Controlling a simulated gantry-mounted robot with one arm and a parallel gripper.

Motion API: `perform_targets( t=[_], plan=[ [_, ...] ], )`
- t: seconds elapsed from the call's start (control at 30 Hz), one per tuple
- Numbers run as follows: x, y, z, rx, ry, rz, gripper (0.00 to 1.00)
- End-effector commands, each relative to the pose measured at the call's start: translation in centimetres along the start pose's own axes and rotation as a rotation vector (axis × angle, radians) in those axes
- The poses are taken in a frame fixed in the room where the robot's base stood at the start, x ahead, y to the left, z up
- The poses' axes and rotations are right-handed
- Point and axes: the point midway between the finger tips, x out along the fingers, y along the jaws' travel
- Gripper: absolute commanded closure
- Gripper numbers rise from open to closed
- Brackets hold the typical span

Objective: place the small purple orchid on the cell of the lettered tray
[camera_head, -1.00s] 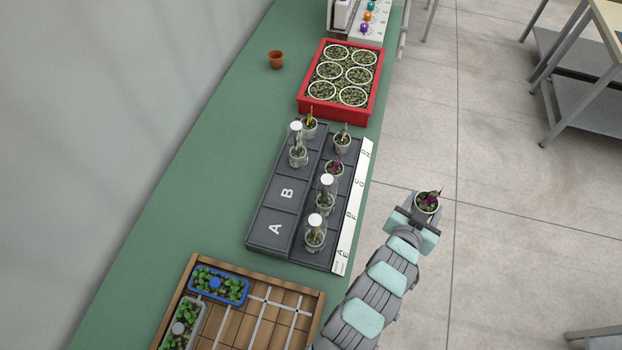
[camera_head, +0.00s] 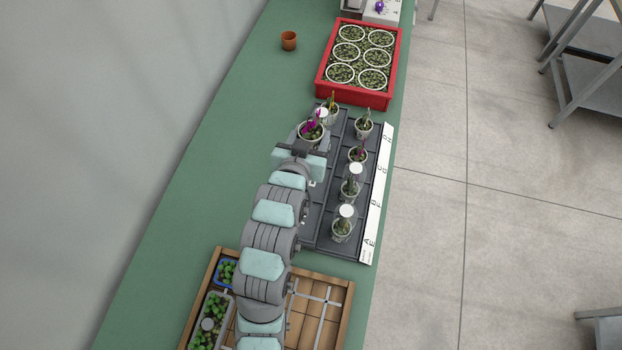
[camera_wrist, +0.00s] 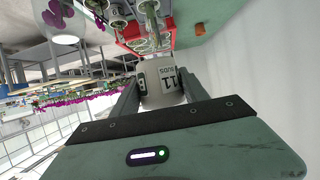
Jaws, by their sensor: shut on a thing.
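My gripper (camera_head: 305,149) is shut on a small potted orchid (camera_head: 312,131) with purple flowers. In the wrist view its pale pot (camera_wrist: 162,82), with dark printing on its side, sits between the two fingers. The dark grey lettered tray (camera_head: 322,236) lies on the green bench, with a white lettered strip (camera_head: 376,200) along its right side. The held orchid is over the far left part of the tray; I cannot tell its height. My arm hides most of the left column, including the A and B cells.
Several potted plants stand in the right column, among them a capped one (camera_head: 342,226) at the near end. A pot with a plant (camera_head: 330,112) stands at the far left, close to the held orchid. Beyond are a red crate (camera_head: 354,98) and terracotta pot (camera_head: 289,40); a wooden tray (camera_head: 343,310) is nearer.

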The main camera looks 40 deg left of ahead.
Motion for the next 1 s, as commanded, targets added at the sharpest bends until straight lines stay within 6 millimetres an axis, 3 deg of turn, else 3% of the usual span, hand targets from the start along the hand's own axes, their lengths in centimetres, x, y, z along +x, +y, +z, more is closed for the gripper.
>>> perform_targets(
  t=[0.5, 1.0],
  plan=[
    [4.9, 0.0, 12.1, -0.001, -0.007, 0.0, 0.95],
    [7.0, 0.0, 17.3, 0.0, -0.006, 0.0, 0.95]
  ],
)
